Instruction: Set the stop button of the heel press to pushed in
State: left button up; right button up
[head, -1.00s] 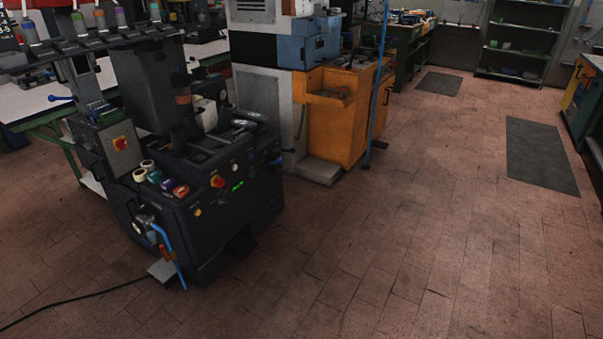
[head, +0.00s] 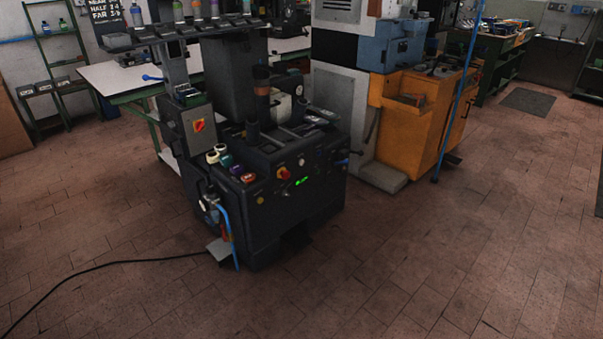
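The heel press (head: 265,220) is the dark machine left of centre in the head view, standing on the brick-coloured floor. Neither of my grippers is in view.
A black cable (head: 110,265) runs over the floor to the left. A pedal (head: 220,249) and blue hose (head: 226,224) are at the press's front left corner. An orange cabinet (head: 408,138) and blue pole (head: 458,100) stand right. The floor in front is clear.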

aim_at(285, 175)
jog(key=i+z, duration=0.25)
jog(key=i, duration=0.3)
jog(key=i+z, duration=0.25)
jog(key=i, duration=0.25)
jog(key=i+j+z, duration=0.15)
jog(key=i+z, duration=0.15)
jog(key=i, duration=0.25)
